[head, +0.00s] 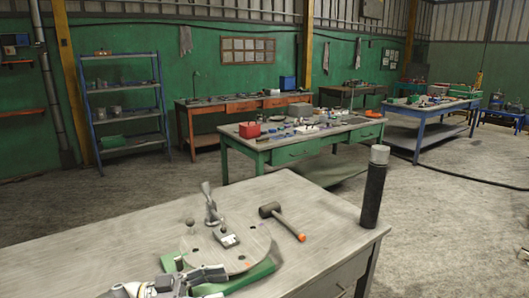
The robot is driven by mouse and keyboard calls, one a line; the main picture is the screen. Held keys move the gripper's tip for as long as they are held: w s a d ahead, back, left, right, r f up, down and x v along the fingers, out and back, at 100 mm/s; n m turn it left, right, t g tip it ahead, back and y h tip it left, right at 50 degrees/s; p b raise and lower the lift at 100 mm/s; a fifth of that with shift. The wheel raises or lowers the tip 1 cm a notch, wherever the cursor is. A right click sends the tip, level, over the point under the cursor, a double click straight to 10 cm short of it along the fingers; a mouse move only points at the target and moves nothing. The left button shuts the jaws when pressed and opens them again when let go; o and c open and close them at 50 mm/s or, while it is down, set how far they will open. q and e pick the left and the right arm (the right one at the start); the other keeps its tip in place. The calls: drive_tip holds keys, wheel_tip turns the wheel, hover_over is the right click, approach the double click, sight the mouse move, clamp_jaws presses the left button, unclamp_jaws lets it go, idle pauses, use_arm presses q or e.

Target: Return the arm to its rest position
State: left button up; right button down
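On the near workbench (330,215), a round light disc (250,252) sits over a green base (262,272). A grey metal piece (211,208) rises upright at the disc's far side. A small grey block (227,238) and a round knob (190,224) are beside it. I cannot tell which of these parts is the arm. My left gripper (222,284) is low in the picture at the disc's near left edge. Its fingers look apart, with part of the green base showing near them. I cannot tell whether they touch it. My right gripper is not in view.
A mallet (282,220) lies right of the disc. A tall black cylinder with a grey top (373,190) stands at the bench's right corner. The bench top between them is clear. Green (300,150) and blue (425,112) benches and a blue shelf (122,115) stand farther back.

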use_arm(q)
drive_tip(key=w+d+f+n+t+y, duration=0.2)
drive_tip(key=d+f+n+t, duration=0.1)
drive_tip(key=d+n+t, duration=0.45)
drive_tip(key=s+a+f+n+t+y, duration=0.3)
drive_tip(key=f+n+t+y, duration=0.25)
drive_tip(key=y, duration=0.45)
drive_tip(key=s+a+f+n+g+y, duration=0.1)
drive_tip(key=s+a+f+g+y, duration=0.3)
drive_tip(key=s, duration=0.5)
drive_tip(key=s+a+f+n+g+y, duration=0.1)
drive_tip(key=s+a+f+g, duration=0.3)
drive_tip(key=s, duration=0.6)
drive_tip(key=s+a+f+n+g+y, duration=0.25)
drive_tip(key=s+a, duration=0.35)
drive_tip(key=s, duration=0.3)
wheel_tip(320, 180, down, 29)
drive_tip(key=s+m+g+b, duration=0.1)
drive_tip(key=g+b, duration=0.1)
drive_tip(key=b, duration=0.2)
drive_tip(key=s+a+f+g+b, duration=0.1)
drive_tip(key=s+a+f+b, duration=0.2)
drive_tip(key=s+f, duration=1.4)
wheel_tip(320, 180, down, 4)
drive_tip(key=shift+s+r, duration=0.1)
drive_tip(key=shift+s, duration=0.1)
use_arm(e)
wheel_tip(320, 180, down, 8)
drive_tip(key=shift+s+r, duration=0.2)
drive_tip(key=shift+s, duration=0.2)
